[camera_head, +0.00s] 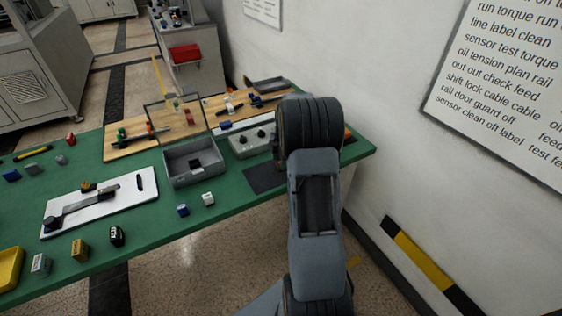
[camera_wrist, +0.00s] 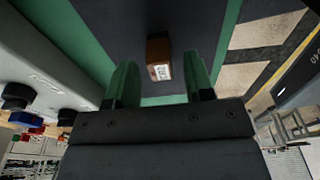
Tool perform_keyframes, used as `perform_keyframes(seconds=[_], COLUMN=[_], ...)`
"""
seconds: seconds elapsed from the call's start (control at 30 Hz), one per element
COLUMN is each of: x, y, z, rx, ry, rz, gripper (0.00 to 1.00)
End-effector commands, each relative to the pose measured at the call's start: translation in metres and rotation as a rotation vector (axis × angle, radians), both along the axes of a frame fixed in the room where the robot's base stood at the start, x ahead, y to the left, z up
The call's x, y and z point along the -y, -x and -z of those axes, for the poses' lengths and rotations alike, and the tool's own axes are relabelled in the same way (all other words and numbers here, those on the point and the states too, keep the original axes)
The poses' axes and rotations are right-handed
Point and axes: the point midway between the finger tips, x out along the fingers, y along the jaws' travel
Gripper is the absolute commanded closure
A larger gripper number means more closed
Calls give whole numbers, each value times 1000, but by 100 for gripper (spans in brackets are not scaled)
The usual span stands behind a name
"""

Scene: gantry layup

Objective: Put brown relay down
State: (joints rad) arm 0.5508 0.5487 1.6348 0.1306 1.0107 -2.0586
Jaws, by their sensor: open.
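The brown relay (camera_wrist: 158,52), a small block with a white label, is in the wrist view. It appears to rest on the dark mat (camera_wrist: 130,22), which also shows in the head view (camera_head: 263,179). My gripper (camera_wrist: 161,74) is open, with one finger on either side of the relay and visible gaps beside it. In the head view my arm hides the relay and the gripper's fingers.
A grey box with knobs (camera_head: 240,148) stands just left of the mat, and a grey open bin (camera_head: 190,179) farther left. Small blocks, a white board (camera_head: 110,207) and a yellow tray (camera_head: 9,268) occupy the green bench. A wall rises at right.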

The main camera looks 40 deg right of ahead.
Motion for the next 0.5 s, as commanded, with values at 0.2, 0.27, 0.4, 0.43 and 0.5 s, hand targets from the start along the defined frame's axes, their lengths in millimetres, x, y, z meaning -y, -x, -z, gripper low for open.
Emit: perform_keyframes(seconds=[0.2, 0.27, 0.4, 0.43, 0.5], x=[6, 7, 10, 10, 12], y=[0, 1, 1, 2, 1], z=[-42, -54, -78, -83, -92], rx=[4, 5, 3, 2, 3], ry=[3, 3, 1, 1, 1], rz=[0, 2, 1, 1, 1], gripper=[52, 52, 52, 52, 52])
